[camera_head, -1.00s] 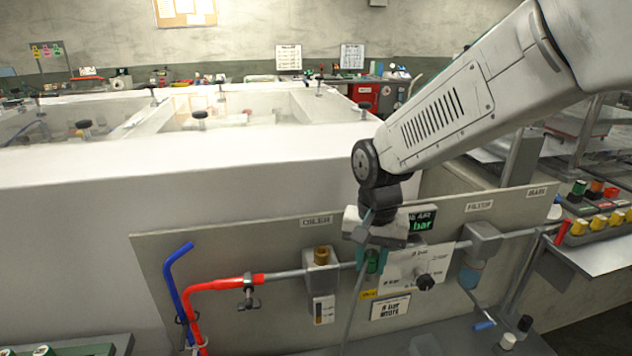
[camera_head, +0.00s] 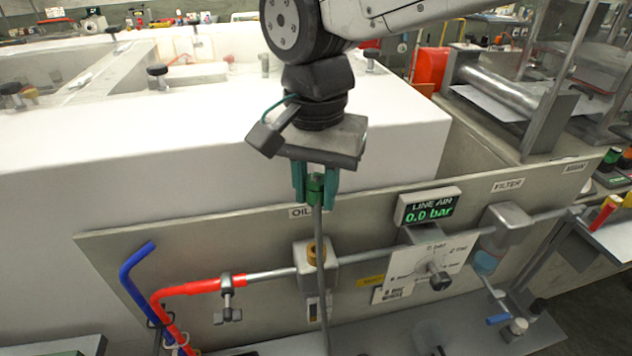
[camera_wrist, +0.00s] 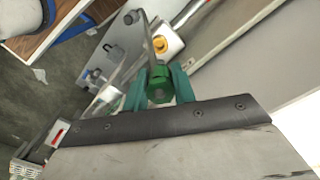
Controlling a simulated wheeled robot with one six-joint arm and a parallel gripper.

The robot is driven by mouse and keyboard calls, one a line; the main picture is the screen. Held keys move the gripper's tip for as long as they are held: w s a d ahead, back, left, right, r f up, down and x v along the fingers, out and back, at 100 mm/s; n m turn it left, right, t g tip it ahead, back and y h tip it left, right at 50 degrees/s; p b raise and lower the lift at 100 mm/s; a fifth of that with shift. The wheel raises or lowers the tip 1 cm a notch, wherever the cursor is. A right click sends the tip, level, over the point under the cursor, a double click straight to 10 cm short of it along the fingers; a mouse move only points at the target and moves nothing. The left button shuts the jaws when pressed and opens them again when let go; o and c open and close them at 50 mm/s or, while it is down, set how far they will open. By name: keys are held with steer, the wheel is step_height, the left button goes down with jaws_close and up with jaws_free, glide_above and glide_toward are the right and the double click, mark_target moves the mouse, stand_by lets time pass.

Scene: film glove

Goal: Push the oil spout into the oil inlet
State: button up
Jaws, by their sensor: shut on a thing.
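My gripper (camera_head: 316,188) has teal fingers and is shut on the green collar of the oil spout (camera_head: 319,235), a long thin grey tube. The spout hangs down from the fingers, and its lower end runs towards the bottom edge of the head view. The oil inlet (camera_head: 311,252) is a brass-coloured ring on the grey block under the label starting "OIL". The tube passes in front of this block; I cannot tell whether they touch. In the wrist view the green collar (camera_wrist: 159,90) sits between the fingers, and the yellow ring (camera_wrist: 160,44) lies just beyond.
A white bench (camera_head: 200,160) stands behind. Free air lies above the panel.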

mark_target(316, 218)
steer(key=shift+s+n, duration=0.1)
steer(key=shift+n, duration=0.2)
steer(key=shift+f, duration=2.9)
steer(key=shift+f, duration=1.45)
steer(key=o, duration=1.1)
steer(key=shift+c, duration=0.2)
step_height(316, 218, up, 8)
steer(key=shift+f, duration=0.15)
